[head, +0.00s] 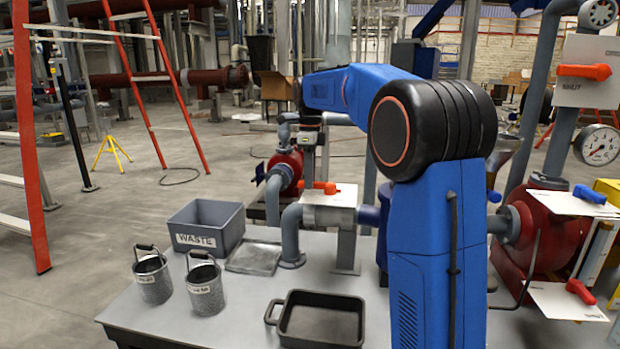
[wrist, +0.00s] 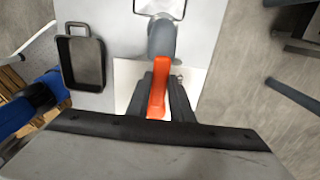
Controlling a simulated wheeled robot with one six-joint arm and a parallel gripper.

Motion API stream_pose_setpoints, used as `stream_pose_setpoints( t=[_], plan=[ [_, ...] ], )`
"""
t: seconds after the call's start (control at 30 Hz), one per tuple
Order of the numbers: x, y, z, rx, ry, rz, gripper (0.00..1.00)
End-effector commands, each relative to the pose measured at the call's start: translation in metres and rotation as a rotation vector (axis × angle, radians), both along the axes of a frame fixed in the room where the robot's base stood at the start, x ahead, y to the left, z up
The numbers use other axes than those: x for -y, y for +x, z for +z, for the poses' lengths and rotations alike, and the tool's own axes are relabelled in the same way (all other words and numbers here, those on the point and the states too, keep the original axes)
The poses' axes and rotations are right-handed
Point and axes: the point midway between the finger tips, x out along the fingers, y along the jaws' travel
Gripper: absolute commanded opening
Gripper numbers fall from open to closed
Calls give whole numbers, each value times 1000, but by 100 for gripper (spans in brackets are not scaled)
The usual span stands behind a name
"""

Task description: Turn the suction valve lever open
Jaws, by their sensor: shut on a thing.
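The orange-red valve lever (head: 322,187) lies flat above a white plate (head: 340,197) on grey pipework, in the middle of the head view. It also shows in the wrist view as an orange bar (wrist: 158,82) standing between two dark fingers. My gripper (head: 307,181) points down onto the lever's left part in the head view. In the wrist view my gripper (wrist: 160,98) is shut on the lever, one finger on each side. Any label on this plate is too small to read, and the valve stem is hidden.
A grey WASTE bin (head: 205,228), two small metal buckets (head: 153,278) and a black pan (head: 322,318) stand on the grey bench. Other levers, orange (head: 584,71), blue (head: 590,194) and red (head: 580,292), sit at the right near a gauge (head: 598,146).

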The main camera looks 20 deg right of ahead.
Motion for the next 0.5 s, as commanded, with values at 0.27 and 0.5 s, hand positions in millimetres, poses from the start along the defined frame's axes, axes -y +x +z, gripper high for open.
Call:
stream_pose_setpoints(
  t=[0.27, 0.5],
  plan=[
    [0, 1, 1, 4, 0, -1, 39],
    [0, 1, 2, 2, 0, 0, 39]
  ],
)
